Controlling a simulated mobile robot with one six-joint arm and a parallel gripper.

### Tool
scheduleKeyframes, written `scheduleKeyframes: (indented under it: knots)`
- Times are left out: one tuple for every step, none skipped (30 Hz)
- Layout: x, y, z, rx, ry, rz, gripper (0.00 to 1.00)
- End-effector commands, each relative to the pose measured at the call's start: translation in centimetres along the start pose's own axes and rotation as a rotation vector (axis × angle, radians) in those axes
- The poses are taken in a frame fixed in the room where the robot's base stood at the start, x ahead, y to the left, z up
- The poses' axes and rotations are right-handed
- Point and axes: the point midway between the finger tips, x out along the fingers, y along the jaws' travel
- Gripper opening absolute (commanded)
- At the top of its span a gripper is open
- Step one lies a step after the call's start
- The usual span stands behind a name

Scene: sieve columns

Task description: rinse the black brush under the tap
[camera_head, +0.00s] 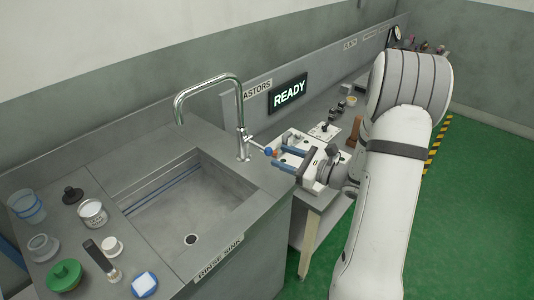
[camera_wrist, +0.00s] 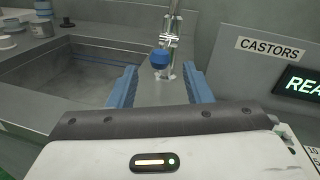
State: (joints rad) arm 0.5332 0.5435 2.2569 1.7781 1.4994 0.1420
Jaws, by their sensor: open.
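A brush with a black handle (camera_head: 97,253) and a pale end lies on the counter left of the sink (camera_head: 190,205) in the head view. The chrome tap (camera_head: 241,118) arches over the sink's back right corner, and no water shows. A blue knob (camera_head: 268,150) sits on the tap's side lever; it also shows in the wrist view (camera_wrist: 160,58). My gripper (camera_head: 281,158) is open and empty. Its blue fingers point toward the knob, one on each side in the wrist view (camera_wrist: 160,76). I cannot tell whether they reach around it.
On the left counter stand a blue-rimmed clear cup (camera_head: 27,206), a tin (camera_head: 92,213), a black knobbed piece (camera_head: 72,195), a green round lid (camera_head: 64,276) and a blue-and-white block (camera_head: 144,284). A lit READY sign (camera_head: 289,93) stands behind the bench right of the sink.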

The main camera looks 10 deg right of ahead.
Motion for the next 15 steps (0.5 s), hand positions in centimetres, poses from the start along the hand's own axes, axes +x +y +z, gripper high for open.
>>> scheduleKeyframes:
  knots:
    - [1.0, 0.1, 0.1, 0.000, -0.001, 0.006, 0.45]
    - [1.5, 0.1, 0.1, 0.000, -0.001, 0.006, 0.45]
    - [2.2, 0.1, 0.1, -0.001, -0.001, 0.007, 0.45]
    - [2.6, 0.1, 0.1, -0.001, -0.001, 0.006, 0.45]
    - [3.1, 0.1, 0.1, -0.001, 0.000, 0.006, 0.45]
    - [3.6, 0.1, 0.1, -0.001, 0.000, 0.006, 0.45]
    - [3.9, 0.1, 0.1, -0.001, 0.000, 0.006, 0.45]
    - [4.2, 0.1, 0.1, 0.000, 0.000, 0.005, 0.45]
    - [4.6, 0.1, 0.1, 0.000, 0.000, 0.005, 0.45]
    - [4.8, 0.1, 0.1, -0.001, 0.000, 0.005, 0.45]
    - [5.0, 0.1, 0.1, -0.001, 0.000, 0.005, 0.45]
    - [5.1, 0.1, 0.1, -0.001, 0.000, 0.005, 0.45]
    - [5.2, 0.1, 0.1, -0.001, 0.000, 0.004, 0.45]
    - [5.2, 0.1, 0.1, -0.001, 0.000, 0.004, 0.45]
    - [5.3, 0.1, 0.1, -0.001, 0.000, 0.004, 0.45]
